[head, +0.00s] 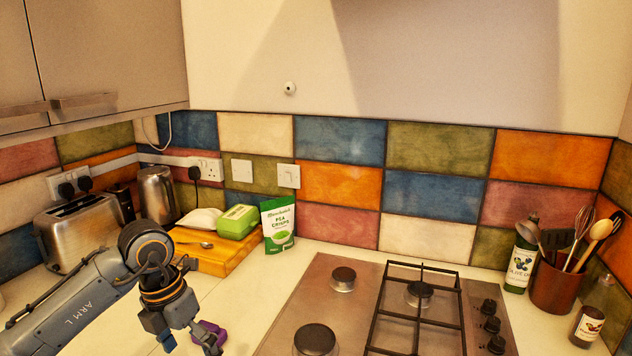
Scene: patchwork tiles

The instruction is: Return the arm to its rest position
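My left arm (84,308) reaches in from the lower left over the counter. My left gripper (189,344) points down near the bottom edge, with its two fingers spread apart and nothing seen between them. A small purple thing (217,330) lies on the counter just behind the gripper's right finger, which partly hides it. I cannot tell whether they touch. My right arm and gripper are not in view.
A toaster (82,231), a kettle (158,194) and a wooden board (207,258) with a green box (238,221) stand behind my arm. The gas hob (335,262) is to the right. A utensil pot (556,288) stands far right.

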